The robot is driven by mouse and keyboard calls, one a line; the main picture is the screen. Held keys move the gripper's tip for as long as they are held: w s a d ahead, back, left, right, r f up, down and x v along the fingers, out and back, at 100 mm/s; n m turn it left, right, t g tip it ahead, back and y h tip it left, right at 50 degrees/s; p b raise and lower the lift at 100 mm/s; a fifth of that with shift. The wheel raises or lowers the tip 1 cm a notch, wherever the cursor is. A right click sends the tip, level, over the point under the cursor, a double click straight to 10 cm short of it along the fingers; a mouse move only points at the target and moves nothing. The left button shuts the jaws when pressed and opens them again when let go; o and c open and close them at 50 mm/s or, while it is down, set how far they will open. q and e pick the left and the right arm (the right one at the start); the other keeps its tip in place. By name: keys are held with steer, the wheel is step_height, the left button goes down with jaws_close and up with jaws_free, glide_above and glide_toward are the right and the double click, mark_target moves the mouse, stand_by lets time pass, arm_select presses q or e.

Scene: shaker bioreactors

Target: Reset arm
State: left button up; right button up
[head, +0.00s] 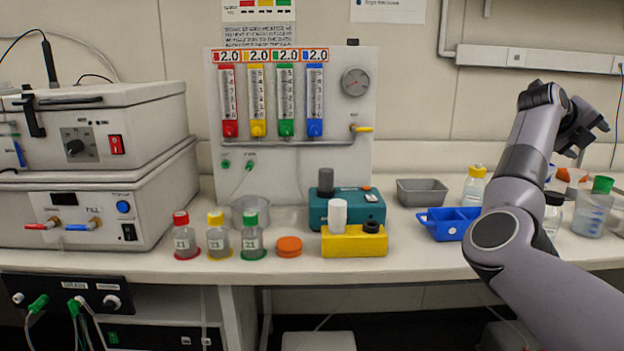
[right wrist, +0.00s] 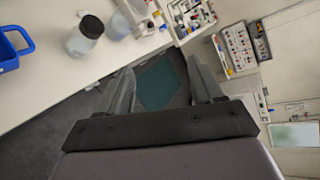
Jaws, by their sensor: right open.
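My right arm comes in from the lower right of the head view, bent upward at the elbow. My right gripper (head: 590,125) is raised above the right end of the bench in the head view. In the right wrist view, my right gripper (right wrist: 160,92) has its two fingers spread wide with nothing between them. Beyond the fingers are the floor and a teal patch. My left gripper is not in view.
Three capped bottles (head: 218,238), an orange disc (head: 289,247), a yellow block (head: 354,242), a teal device (head: 345,208) and a blue tray (head: 447,222) stand on the bench (head: 420,262). A flowmeter panel (head: 290,110) stands behind. Bottles stand near my right arm.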

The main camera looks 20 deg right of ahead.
steer(key=w+a+f+n+t+y, duration=0.35)
steer(key=a+f+n+t, duration=0.7)
steer(key=a+n, duration=0.5)
steer(key=w+a+f+n+t+y, duration=0.2)
steer(key=w+a+f+n+t, duration=0.2)
steer(key=a+f+n+t, duration=1.05)
steer(key=s+a+f+n+g+y+p, duration=0.1)
steer(key=s+a+f+n+g+y, duration=0.35)
steer(key=f, duration=0.25)
steer(key=s+a+f+n+g+y, duration=0.4)
steer(key=a+f+n+g, duration=0.1)
steer(key=a+f+n, duration=0.15)
steer(key=s+a+f+n+g+y, duration=0.1)
steer(key=s+a+f+g, duration=0.2)
steer(key=s, duration=0.6)
steer(key=s+a+f+n+g+y, duration=0.1)
steer(key=s+a+f+g, duration=0.2)
steer(key=s+a+f, duration=0.4)
step_height(320, 180, down, 3)
steer(key=shift+s+a+r, duration=0.1)
steer(key=shift+s+a, duration=0.05)
steer(key=shift+s, duration=0.75)
